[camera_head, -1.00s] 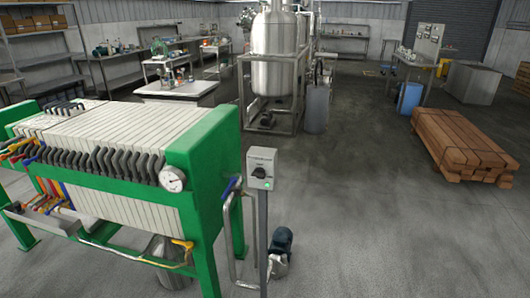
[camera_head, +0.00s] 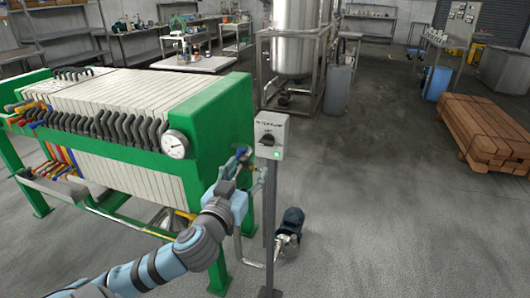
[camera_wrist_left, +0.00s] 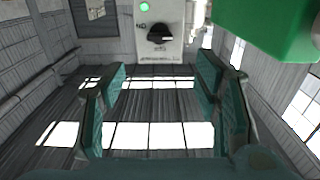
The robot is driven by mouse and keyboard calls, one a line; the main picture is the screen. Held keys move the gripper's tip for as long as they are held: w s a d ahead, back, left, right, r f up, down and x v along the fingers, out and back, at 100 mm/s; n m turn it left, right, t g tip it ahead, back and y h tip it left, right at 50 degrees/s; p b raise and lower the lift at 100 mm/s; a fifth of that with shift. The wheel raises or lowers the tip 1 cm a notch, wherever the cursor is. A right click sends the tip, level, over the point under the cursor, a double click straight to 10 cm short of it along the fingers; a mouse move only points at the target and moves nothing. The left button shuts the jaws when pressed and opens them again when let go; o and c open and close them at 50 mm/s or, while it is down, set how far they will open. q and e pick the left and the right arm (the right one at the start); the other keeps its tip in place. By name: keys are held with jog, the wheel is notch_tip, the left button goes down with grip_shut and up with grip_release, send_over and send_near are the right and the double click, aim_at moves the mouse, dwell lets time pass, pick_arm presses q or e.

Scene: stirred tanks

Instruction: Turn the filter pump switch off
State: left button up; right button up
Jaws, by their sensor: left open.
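The filter pump switch is a black rotary knob (camera_head: 267,140) on a light grey box (camera_head: 279,127) atop a grey post. A green lamp (camera_head: 276,154) glows below the knob. In the left wrist view the scene is upside down, with the knob (camera_wrist_left: 160,34) on the box at the top centre and the green lamp (camera_wrist_left: 144,6) lit. My left gripper (camera_head: 243,156) is just left of and slightly below the box, apart from it in the picture. In the wrist view the left gripper (camera_wrist_left: 160,84) is open and empty, its teal fingers wide apart. My right gripper is not in view.
The green filter press (camera_head: 210,115) with white plates and a pressure gauge (camera_head: 175,144) stands close on the left. A dark pump (camera_head: 291,221) sits on the floor by the post. Stacked timber (camera_head: 480,130) lies right; the floor between is clear.

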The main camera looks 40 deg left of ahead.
aim_at(265, 145)
pick_arm(q)
jog(key=b+x, duration=0.1)
jog(key=x, duration=1.1)
jog(key=shift+w+f, duration=0.1)
jog(key=shift+w, duration=0.2)
jog(key=shift+w+a, duration=0.2)
jog(key=shift+w, duration=0.1)
jog(key=c, duration=1.1)
jog(key=shift+c, duration=0.2)
